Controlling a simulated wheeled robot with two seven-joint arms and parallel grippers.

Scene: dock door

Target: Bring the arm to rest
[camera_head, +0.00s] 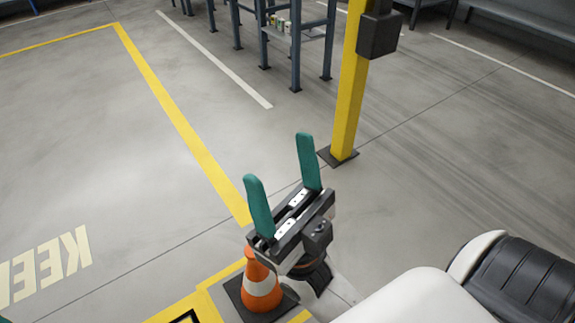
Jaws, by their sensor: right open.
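My right gripper (283,167) is in the lower middle of the head view, with its two green fingers pointing up and set wide apart. Nothing is between the fingers. I cannot tell whether the gripper touches the cone. My right arm comes in from the lower right.
A yellow post (348,100) with a dark box (379,35) stands beyond the gripper. Blue-grey racks (295,50) stand at the back. Yellow lines (180,120) mark the grey floor. The floor at left is clear.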

